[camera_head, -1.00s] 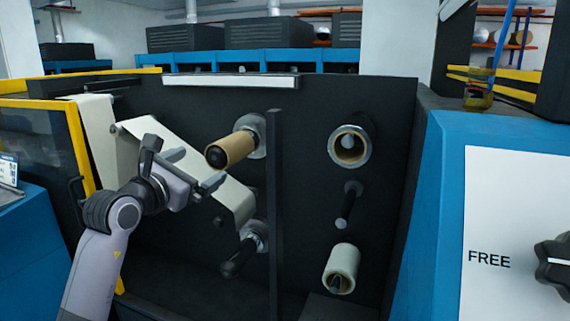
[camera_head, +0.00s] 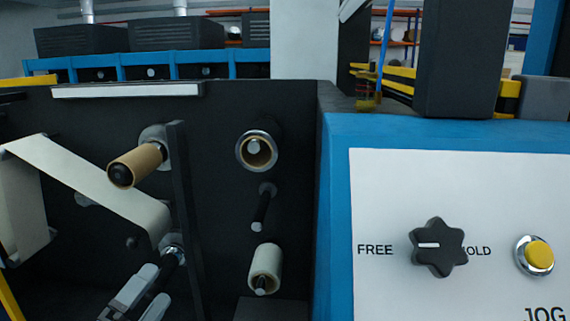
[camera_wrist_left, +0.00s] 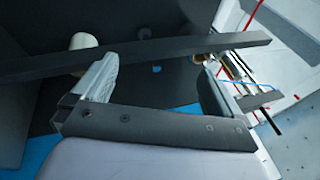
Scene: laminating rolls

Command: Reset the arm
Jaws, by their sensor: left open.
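My left gripper (camera_head: 152,288) is at the bottom left of the head view, with only its two grey fingers showing. It is open, with a gap between the fingers. In the left wrist view the fingers (camera_wrist_left: 158,80) stand wide apart with nothing held between them. The fingers are below the lower black spindle (camera_head: 170,258) in the head picture; I cannot tell whether they touch it. The rest of my left arm is out of the head view. My right gripper is not in view.
A dark upright bar (camera_head: 183,200) stands close to the gripper, and a dark bar (camera_wrist_left: 160,54) crosses the wrist view. A brown core (camera_head: 137,164), a white roll (camera_head: 265,268) and a web (camera_head: 95,185) are on the machine. A black knob (camera_head: 437,247) points toward FREE.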

